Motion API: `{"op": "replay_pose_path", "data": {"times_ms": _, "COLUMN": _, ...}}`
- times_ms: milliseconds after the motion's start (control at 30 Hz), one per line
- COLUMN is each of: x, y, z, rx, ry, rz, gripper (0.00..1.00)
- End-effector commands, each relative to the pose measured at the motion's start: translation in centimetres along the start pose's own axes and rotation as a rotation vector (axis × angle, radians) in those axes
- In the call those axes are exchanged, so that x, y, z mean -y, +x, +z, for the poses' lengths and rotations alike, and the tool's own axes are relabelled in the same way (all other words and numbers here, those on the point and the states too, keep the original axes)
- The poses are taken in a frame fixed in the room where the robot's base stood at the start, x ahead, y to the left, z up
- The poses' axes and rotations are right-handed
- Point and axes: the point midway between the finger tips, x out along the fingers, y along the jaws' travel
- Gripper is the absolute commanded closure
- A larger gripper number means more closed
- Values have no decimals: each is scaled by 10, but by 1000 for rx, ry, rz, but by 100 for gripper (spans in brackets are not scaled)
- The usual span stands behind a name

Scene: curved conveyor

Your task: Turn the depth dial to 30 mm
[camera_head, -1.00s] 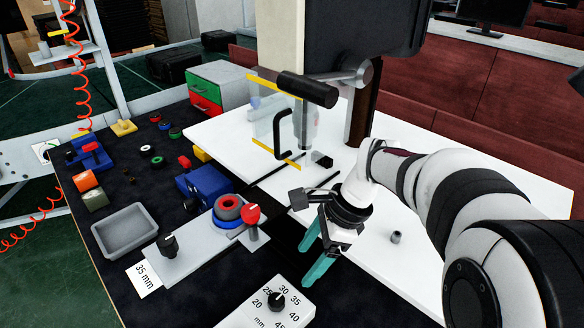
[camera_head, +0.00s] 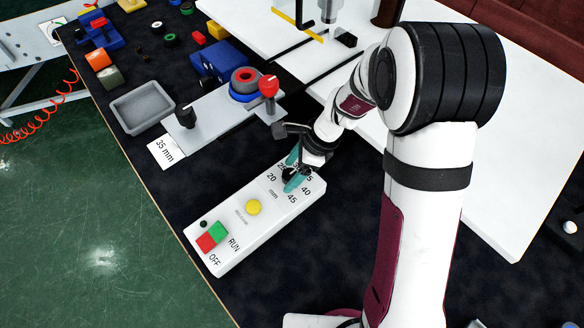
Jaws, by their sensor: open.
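The depth dial (camera_head: 287,175) is a small black knob at the far end of a white control box (camera_head: 225,233). Printed numbers, among them 20, 40 and 45, ring it, with "mm" below. My gripper (camera_head: 294,172) is open at the dial, its two teal fingers on either side of the knob as seen from here. Whether the fingers touch the knob cannot be told. The fingers and gripper body cover part of the dial and some numbers, so the dial's pointer setting is hidden.
The box also carries a yellow button (camera_head: 253,207), a green RUN button (camera_head: 218,231) and a red OFF button (camera_head: 207,242). A red-knobbed lever (camera_head: 268,87) stands beyond the gripper.

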Motion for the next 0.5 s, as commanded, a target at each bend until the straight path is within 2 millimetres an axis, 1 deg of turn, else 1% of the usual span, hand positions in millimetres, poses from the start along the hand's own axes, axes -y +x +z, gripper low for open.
{"op": "replay_pose_path", "data": {"times_ms": 33, "x": 0, "y": 0, "z": 0, "rx": 0, "ry": 0, "rz": 0, "gripper": 24}}
{"op": "replay_pose_path", "data": {"times_ms": 67, "x": 0, "y": 0, "z": 0, "rx": 0, "ry": 0, "rz": 0, "gripper": 28}}
{"op": "replay_pose_path", "data": {"times_ms": 100, "x": 0, "y": 0, "z": 0, "rx": 0, "ry": 0, "rz": 0, "gripper": 35}}
{"op": "replay_pose_path", "data": {"times_ms": 167, "x": 0, "y": 0, "z": 0, "rx": 0, "ry": 0, "rz": 0, "gripper": 46}}
{"op": "replay_pose_path", "data": {"times_ms": 200, "x": 0, "y": 0, "z": 0, "rx": 0, "ry": 0, "rz": 0, "gripper": 53}}
{"op": "replay_pose_path", "data": {"times_ms": 367, "x": 0, "y": 0, "z": 0, "rx": 0, "ry": 0, "rz": 0, "gripper": 82}}
{"op": "replay_pose_path", "data": {"times_ms": 400, "x": 0, "y": 0, "z": 0, "rx": 0, "ry": 0, "rz": 0, "gripper": 89}}
{"op": "replay_pose_path", "data": {"times_ms": 467, "x": 0, "y": 0, "z": 0, "rx": 0, "ry": 0, "rz": 0, "gripper": 100}}
{"op": "replay_pose_path", "data": {"times_ms": 500, "x": 0, "y": 0, "z": 0, "rx": 0, "ry": 0, "rz": 0, "gripper": 100}}
